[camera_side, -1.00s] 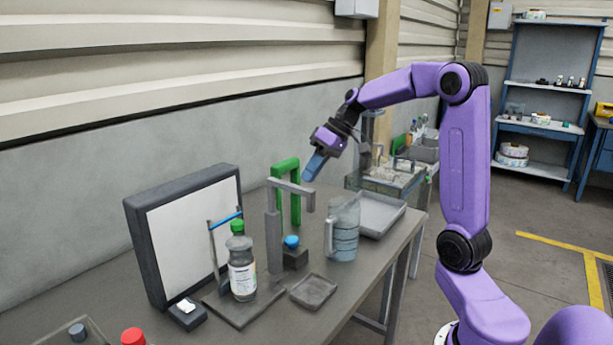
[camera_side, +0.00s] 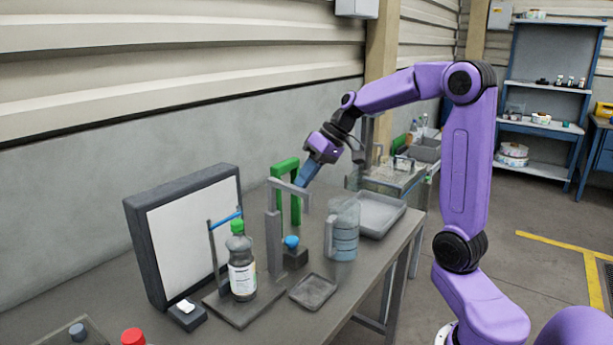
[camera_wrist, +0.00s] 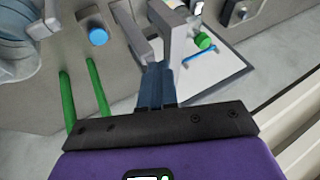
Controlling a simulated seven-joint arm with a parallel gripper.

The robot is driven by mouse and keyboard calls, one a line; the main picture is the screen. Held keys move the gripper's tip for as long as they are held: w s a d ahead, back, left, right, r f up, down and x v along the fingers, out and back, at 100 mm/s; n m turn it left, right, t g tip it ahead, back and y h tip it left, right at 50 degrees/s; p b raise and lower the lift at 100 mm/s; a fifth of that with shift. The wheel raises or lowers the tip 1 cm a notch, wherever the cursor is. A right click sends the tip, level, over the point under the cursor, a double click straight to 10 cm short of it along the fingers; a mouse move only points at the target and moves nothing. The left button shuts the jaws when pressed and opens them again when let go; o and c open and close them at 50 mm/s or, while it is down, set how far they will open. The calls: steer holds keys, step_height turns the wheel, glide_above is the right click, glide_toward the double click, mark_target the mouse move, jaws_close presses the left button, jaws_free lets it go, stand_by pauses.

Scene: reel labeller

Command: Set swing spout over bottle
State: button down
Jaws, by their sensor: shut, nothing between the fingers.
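The grey swing spout (camera_side: 290,190) stands on its post behind the bottle, its arm pointing right in the side view, away from the bottle. The bottle (camera_side: 242,275), with a green cap, stands upright on a dark base plate in front of the white panel. Its green cap also shows in the wrist view (camera_wrist: 203,41). My gripper (camera_side: 301,183) is shut and empty, its blue fingers pointing down close to the spout arm. In the wrist view my fingertips (camera_wrist: 156,68) are right beside the grey spout (camera_wrist: 175,42); I cannot tell if they touch.
A green frame (camera_side: 285,168) stands just behind the spout. A blue knob (camera_side: 291,242) on a dark block is below it. A clear jug (camera_side: 344,232) and grey tray (camera_side: 380,214) are to the right. A small dark tray (camera_side: 313,291) lies in front.

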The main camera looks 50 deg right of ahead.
mark_target(297, 190)
steer(key=a+m+h, duration=0.1)
steer(key=m, duration=0.1)
steer(key=a+m+t+h, duration=0.1)
steer(key=a+m, duration=0.1)
steer(key=shift+s+a, duration=0.15)
steer(key=shift+a, duration=0.15)
steer(key=w+a+m+h, duration=0.5)
steer(key=w+a+m, duration=0.1)
steer(key=m, duration=0.4)
steer(key=shift+a+h, duration=0.4)
steer(key=shift+a, duration=0.3)
steer(key=shift+w, duration=0.1)
